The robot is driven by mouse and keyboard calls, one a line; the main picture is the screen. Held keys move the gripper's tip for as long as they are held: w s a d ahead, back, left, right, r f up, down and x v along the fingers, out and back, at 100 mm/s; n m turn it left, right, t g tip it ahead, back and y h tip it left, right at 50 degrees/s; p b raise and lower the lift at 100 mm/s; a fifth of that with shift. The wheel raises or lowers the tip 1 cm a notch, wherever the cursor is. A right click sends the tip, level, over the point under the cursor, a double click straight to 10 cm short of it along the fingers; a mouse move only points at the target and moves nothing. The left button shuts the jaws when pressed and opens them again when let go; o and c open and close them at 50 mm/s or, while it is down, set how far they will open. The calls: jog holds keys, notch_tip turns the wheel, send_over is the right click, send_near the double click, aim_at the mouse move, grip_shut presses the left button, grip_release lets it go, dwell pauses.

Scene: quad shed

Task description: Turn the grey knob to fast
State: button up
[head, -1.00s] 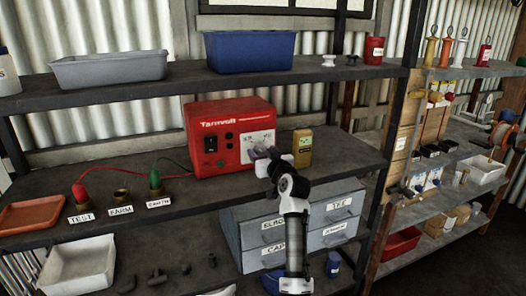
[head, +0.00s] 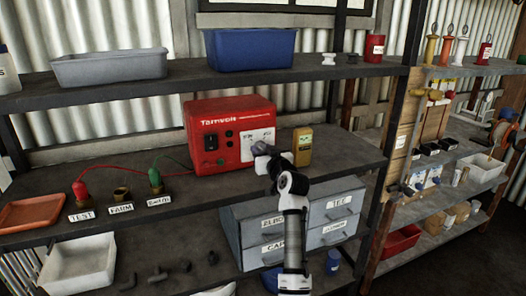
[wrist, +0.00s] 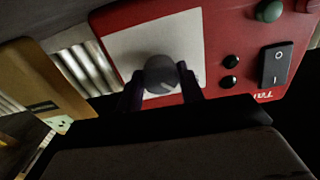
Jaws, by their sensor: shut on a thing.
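The red energiser box (head: 232,135) stands on the middle shelf, with a white panel (head: 257,137) on its front right. In the wrist view the grey knob (wrist: 160,74) sits on the white panel (wrist: 125,50), and a line mark shows on its face. My gripper (wrist: 158,84) has one dark finger on each side of the knob and is shut on it. In the head view my gripper (head: 262,150) reaches the panel's lower part and hides the knob. The panel's lettering is too small to read, so the knob's setting cannot be told.
A yellow meter (head: 302,146) stands close to the right of the box. Red and green clips (head: 80,189) on wires and brass posts stand to the left. Grey drawers (head: 290,222) are below, and the upper shelf (head: 190,88) runs above.

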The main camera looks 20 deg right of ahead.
jog(key=m+p, duration=0.1)
jog(key=m, duration=0.3)
jog(key=shift+p, duration=0.4)
jog(key=m+p, duration=0.2)
jog(key=m, duration=0.2)
jog(key=shift+m, duration=0.4)
jog(key=m+p, duration=0.3)
jog(key=m, duration=0.1)
jog(key=shift+r+m, duration=0.1)
jog(key=shift+m, duration=0.2)
jog(key=shift+m+p, duration=1.2)
jog(key=shift+m, duration=0.8)
jog(key=o, duration=1)
jog(key=s+b, duration=0.1)
jog(key=s, duration=0.6)
jog(key=s+b, duration=0.2)
jog(key=s, duration=0.4)
jog(key=shift+s+a, duration=0.2)
jog(key=shift+s, duration=0.2)
